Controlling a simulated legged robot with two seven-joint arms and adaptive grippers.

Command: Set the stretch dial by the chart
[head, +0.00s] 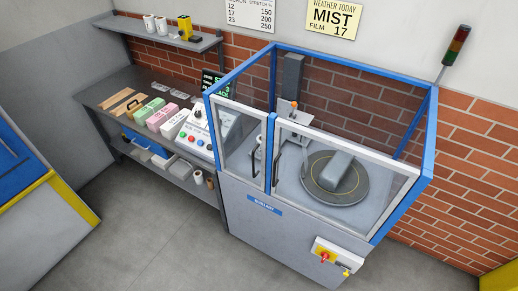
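The chart (250,14) is a white sheet at the top of the wall, its heading partly cut off. A sloped light control panel (212,131) with coloured buttons and dark knobs stands at the bench's right end, left of the wrapping machine. The stretch dial is probably among its knobs, but its labels and setting are too small to read. Neither of my grippers is in view.
The blue-framed, glazed wrapping machine (262,207) holds a round turntable (338,177). A red switch (324,257) sits on its front. The grey bench (97,93) carries green, pink and white blocks. A blue and yellow unit (70,197) is at left. The floor (165,230) between is clear.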

